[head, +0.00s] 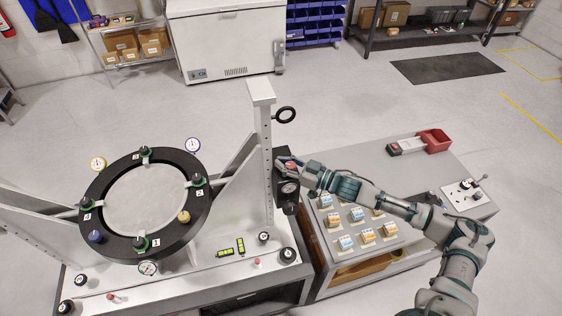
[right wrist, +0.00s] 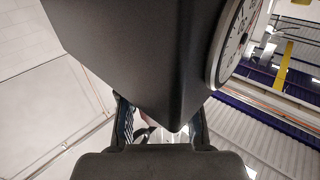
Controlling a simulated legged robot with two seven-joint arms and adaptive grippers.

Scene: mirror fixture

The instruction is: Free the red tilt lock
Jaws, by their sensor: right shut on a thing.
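The mirror fixture holds a round grey mirror (head: 146,200) in a black ring (head: 100,179). A dark box with a dial (head: 289,196) is mounted on the right side of its upright post. A small red part, which looks like the red tilt lock (head: 291,166), shows at the top of this box. My right gripper (head: 287,163) reaches it from the right and is shut on it. In the right wrist view the two fingertips (right wrist: 160,130) are partly behind the dark box (right wrist: 130,50), and only a little reddish surface shows between them. My left gripper is out of view.
A black ring handle (head: 286,114) sticks out of the post above my gripper. Small red pins (head: 257,263) and black knobs stand on the fixture base.

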